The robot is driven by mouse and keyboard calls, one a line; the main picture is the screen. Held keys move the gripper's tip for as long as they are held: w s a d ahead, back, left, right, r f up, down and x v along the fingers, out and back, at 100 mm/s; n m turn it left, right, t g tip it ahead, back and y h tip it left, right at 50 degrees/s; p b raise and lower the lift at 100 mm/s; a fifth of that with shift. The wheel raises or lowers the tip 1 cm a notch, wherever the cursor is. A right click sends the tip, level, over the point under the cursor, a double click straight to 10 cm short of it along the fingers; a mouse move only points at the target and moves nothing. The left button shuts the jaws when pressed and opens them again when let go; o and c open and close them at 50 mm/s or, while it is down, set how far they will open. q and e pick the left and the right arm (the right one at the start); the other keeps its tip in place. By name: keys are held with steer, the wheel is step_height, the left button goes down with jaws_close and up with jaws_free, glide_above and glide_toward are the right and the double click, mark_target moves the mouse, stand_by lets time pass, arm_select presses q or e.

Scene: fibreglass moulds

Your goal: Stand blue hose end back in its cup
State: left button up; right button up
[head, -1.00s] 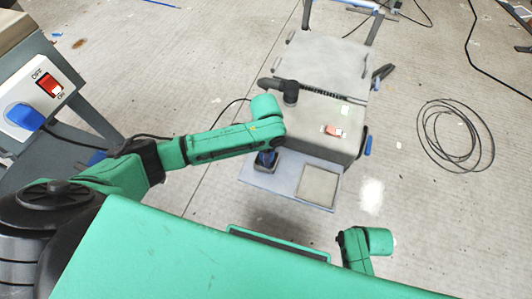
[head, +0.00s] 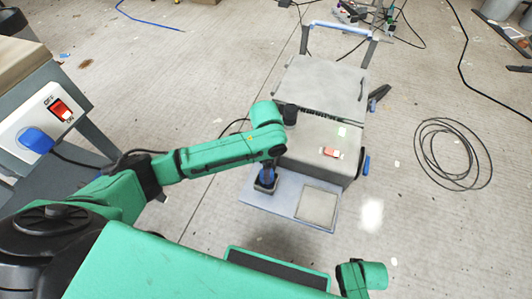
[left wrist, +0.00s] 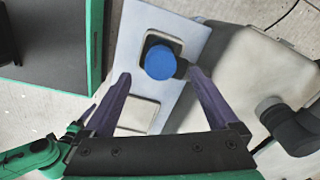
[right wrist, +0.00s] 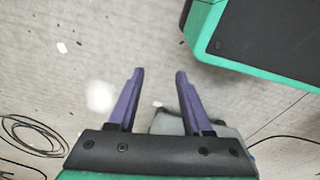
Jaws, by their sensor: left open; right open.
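The blue hose end (left wrist: 161,62) shows in the left wrist view as a round blue top inside a dark square cup (left wrist: 149,37). It looks upright, seen from above; how deep it sits I cannot tell. In the head view the cup (head: 266,186) is on the machine's pale blue-grey front plate, partly hidden by my left arm. My left gripper (left wrist: 158,73) is open, its fingertips on either side of the blue top in the picture, with a gap on both sides and nothing held. My right gripper (right wrist: 160,71) is open and empty above the floor.
The grey machine (head: 318,146) has a red switch (head: 330,152) and a dark pipe elbow (left wrist: 290,127). A square pad (head: 317,206) lies beside the cup. A stand with a switch and blue plug (head: 37,140) is at left. A coiled black cable (head: 447,153) lies on open floor at right.

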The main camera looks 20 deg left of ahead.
arm_select(q)
step_height(320, 180, up, 6)
steer(key=shift+f+p, duration=0.1)
steer(key=shift+p, duration=0.45)
arm_select(e)
steer(key=s+f, duration=0.2)
steer(key=shift+s+d, duration=0.35)
steer(key=shift+s, duration=0.05)
